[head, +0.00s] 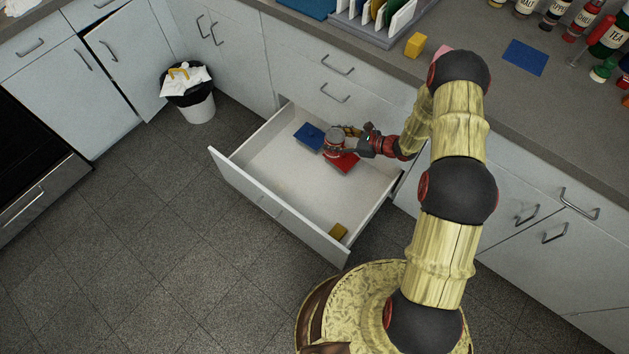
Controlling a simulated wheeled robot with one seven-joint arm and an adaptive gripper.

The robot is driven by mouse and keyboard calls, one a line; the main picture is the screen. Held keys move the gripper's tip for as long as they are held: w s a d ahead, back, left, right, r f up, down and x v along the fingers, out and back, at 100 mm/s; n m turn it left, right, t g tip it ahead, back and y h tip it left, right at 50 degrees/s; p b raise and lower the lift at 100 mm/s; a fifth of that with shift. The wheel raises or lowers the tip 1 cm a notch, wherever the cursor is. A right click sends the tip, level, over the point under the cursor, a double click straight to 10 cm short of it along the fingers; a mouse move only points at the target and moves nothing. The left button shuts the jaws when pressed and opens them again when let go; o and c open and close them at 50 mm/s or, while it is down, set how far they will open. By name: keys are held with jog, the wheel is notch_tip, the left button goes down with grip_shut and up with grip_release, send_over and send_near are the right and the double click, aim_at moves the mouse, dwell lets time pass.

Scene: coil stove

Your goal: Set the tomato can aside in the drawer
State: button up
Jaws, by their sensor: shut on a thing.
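The white drawer (265,184) is pulled open below the counter. My gripper (345,140) reaches over the drawer from the right and is shut on the tomato can (334,138), a small can with a grey lid and red side. The can looks upright, over the back part of the drawer beside the blue and red items. I cannot tell whether its base touches the drawer floor.
In the drawer lie a blue item (309,136), a red item (342,163) and a yellow block (338,231). The drawer's middle and left are bare. A bin (190,96) stands on the floor at left. The counter (478,98) above holds a yellow sponge (416,45) and several bottles.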

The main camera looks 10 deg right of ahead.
jog(key=a+f, duration=0.3)
jog(key=f, duration=0.5)
jog(key=a+f, duration=0.2)
jog(key=f, duration=0.7)
jog(key=b, duration=0.3)
send_over(310, 210)
notch_tip(310, 210, down, 20)
jog(key=shift+w+d+f+b, duration=0.15)
jog(key=shift+f+b, duration=0.65)
jog(key=shift+f, duration=1.3)
jog(key=shift+f, duration=0.15)
jog(key=o, duration=1.6)
jog(key=shift+c, duration=0.2)
